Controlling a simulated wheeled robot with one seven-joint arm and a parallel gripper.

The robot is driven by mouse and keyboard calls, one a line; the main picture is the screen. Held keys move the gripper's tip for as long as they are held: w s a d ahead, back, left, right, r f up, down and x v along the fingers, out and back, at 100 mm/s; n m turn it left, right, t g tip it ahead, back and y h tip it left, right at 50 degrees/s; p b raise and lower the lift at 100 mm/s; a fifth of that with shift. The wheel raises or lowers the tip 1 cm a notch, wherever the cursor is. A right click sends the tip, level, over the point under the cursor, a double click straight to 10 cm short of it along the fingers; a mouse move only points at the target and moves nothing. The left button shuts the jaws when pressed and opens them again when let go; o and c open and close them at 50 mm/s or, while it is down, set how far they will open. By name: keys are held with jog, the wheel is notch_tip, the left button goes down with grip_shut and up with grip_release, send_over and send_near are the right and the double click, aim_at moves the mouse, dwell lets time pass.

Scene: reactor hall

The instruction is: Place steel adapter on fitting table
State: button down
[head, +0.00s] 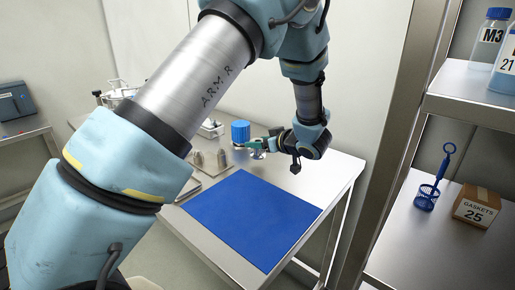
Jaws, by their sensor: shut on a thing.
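My gripper (250,146) reaches left from the wrist, low over the back of the fitting table (330,180). It is shut on a small silvery piece (257,154), which looks like the steel adapter. The piece is partly hidden by the fingers, and I cannot tell whether it touches the table. The table has a pale metal top with a blue mat (255,215) on its front part. The gripper is behind the mat's far edge.
A blue-topped container (240,130) stands close behind the gripper. Small grey metal parts (222,157) stand left of it. The mat is bare. At right, a shelf holds a gaskets box (478,207), a blue basket tool (428,195) and bottles (492,38).

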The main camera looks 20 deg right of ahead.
aim_at(262, 150)
jog(key=shift+f, duration=1.4)
jog(key=shift+f, duration=0.15)
jog(key=shift+c, duration=0.6)
grip_release()
